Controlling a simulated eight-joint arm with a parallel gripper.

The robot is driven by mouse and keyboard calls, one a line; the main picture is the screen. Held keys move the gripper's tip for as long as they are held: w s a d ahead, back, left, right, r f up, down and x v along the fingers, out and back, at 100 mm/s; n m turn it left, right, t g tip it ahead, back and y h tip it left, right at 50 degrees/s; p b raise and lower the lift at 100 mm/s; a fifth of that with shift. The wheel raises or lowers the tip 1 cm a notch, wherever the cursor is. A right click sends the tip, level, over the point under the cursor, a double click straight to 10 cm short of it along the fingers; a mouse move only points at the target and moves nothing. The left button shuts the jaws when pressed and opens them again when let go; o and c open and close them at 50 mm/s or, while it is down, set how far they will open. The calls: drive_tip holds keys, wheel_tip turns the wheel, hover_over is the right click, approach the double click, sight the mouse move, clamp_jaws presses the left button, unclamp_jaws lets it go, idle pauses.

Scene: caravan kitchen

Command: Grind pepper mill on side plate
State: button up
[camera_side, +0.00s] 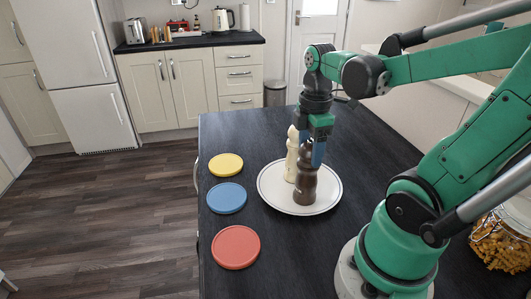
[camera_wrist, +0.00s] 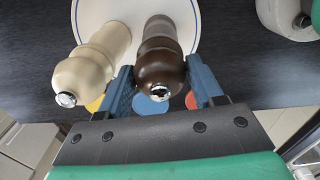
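A dark brown mill (camera_side: 306,181) stands upright on a white plate with a dark rim line (camera_side: 330,200). A cream mill (camera_side: 292,160) stands close behind it on the same plate. My gripper (camera_side: 318,158) points down at the brown mill. In the wrist view, the brown mill (camera_wrist: 161,72) is between my two blue fingers (camera_wrist: 161,80), with its silver top knob toward the camera. The cream mill (camera_wrist: 90,68) is outside the left finger, very close to it. Whether the fingers press on the brown mill cannot be made out.
Yellow (camera_side: 226,165), blue (camera_side: 227,198) and red (camera_side: 236,247) discs lie along the left edge of the dark table (camera_side: 270,265). A glass jar of pasta (camera_side: 503,245) stands at the right, beyond my arm's base. The table in front of the plate is clear.

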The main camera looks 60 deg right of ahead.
drive_tip(key=m, duration=1.2)
drive_tip(key=shift+m, duration=0.3)
drive_tip(key=m, duration=1.2)
drive_tip(key=shift+m, duration=0.3)
drive_tip(key=shift+r, duration=0.15)
drive_tip(key=o, duration=1)
